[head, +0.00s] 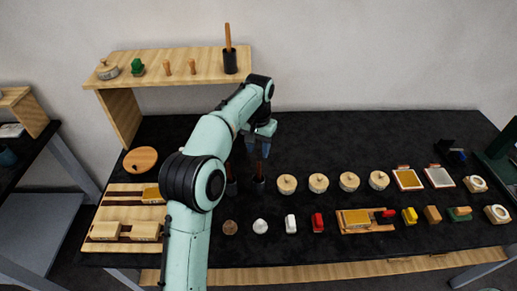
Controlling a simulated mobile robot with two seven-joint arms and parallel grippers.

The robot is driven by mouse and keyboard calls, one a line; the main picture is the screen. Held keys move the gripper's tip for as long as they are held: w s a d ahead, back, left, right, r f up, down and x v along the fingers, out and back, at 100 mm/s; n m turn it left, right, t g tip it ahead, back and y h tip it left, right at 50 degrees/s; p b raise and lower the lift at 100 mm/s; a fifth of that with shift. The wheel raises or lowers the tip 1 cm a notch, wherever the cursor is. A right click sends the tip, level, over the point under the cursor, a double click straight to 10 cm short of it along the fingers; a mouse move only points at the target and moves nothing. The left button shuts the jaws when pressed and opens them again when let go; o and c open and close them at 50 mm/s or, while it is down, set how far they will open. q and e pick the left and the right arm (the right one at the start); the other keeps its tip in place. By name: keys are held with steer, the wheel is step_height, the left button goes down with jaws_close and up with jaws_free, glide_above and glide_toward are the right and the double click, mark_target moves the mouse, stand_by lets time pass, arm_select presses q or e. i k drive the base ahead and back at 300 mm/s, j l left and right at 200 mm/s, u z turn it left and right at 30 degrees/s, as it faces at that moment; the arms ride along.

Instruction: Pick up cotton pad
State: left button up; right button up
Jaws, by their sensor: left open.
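A small white rounded lump (260,226), which looks like the cotton pad, lies on the black worktop in the front row, left of a white block. My left gripper (258,148) is open over the back middle of the worktop, behind the white lump and well apart from it. A brown upright handle shows close to its fingers; I cannot tell whether they touch. My right gripper is not in view.
Dark holders with upright handles (258,183) stand below my gripper. Round wooden-lidded pots (318,183) line the middle. A wooden shelf (185,68) stands behind.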

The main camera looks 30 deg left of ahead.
mark_target(260, 227)
steer(key=k+l, duration=0.8)
steer(key=k, duration=0.05)
